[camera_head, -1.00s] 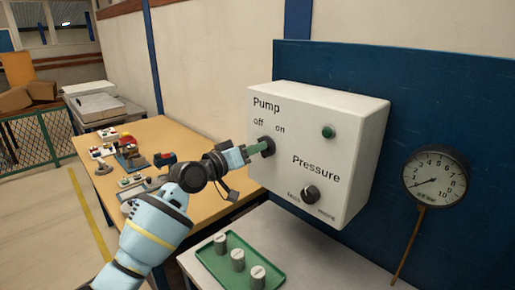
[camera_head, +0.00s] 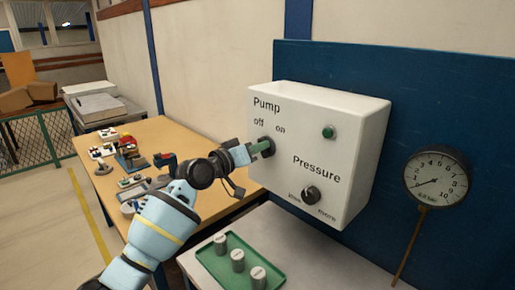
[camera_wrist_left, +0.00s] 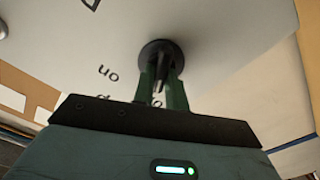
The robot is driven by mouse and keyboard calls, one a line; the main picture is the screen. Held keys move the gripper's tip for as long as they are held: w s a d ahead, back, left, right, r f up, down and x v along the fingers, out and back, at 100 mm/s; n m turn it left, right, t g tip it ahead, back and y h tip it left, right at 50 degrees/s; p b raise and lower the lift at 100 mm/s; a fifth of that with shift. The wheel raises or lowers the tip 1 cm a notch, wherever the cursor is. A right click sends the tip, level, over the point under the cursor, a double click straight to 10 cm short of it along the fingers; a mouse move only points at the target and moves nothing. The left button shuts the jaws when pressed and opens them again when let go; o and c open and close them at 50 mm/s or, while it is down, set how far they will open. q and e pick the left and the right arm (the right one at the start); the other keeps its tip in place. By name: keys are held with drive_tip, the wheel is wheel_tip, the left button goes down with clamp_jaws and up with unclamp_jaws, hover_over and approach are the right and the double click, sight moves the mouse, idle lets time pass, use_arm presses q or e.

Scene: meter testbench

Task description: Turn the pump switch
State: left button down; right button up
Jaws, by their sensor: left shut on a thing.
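The white control box (camera_head: 345,120) is mounted on the blue panel, with the labels Pump, off, on and Pressure. The black pump switch (camera_head: 268,145) sits below the off and on labels. My left gripper (camera_head: 262,148) is at the switch, its green fingers shut on the knob. In the left wrist view the fingers (camera_wrist_left: 161,88) close on both sides of the black switch knob (camera_wrist_left: 161,58), and the labels appear upside down. The fingers partly hide the switch in the head view. My right gripper is not in view.
A green round button (camera_head: 328,132) and a pressure knob (camera_head: 311,195) are on the box. A gauge (camera_head: 436,178) hangs to the right, its needle near the low end. A green tray (camera_head: 268,282) with metal cylinders stands below. A wooden table (camera_head: 180,135) holds parts.

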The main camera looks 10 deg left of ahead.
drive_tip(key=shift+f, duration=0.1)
use_arm(q)
drive_tip(key=m+b, duration=0.1)
drive_tip(key=m, duration=0.3)
drive_tip(key=m+b, duration=0.1)
drive_tip(key=m, duration=0.3)
drive_tip(key=m+b, duration=0.1)
drive_tip(key=m, duration=0.3)
drive_tip(key=shift+s+d+b, duration=0.2)
drive_tip(key=shift+d+b, duration=0.1)
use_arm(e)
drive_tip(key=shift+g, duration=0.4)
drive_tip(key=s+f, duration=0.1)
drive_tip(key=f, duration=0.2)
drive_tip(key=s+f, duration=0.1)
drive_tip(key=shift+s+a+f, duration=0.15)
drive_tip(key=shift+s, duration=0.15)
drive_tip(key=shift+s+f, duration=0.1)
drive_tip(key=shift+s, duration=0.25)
use_arm(q)
drive_tip(key=c, duration=1.4)
unclamp_jaws()
drive_tip(key=shift+c, duration=0.2)
drive_tip(key=shift+s, duration=0.1)
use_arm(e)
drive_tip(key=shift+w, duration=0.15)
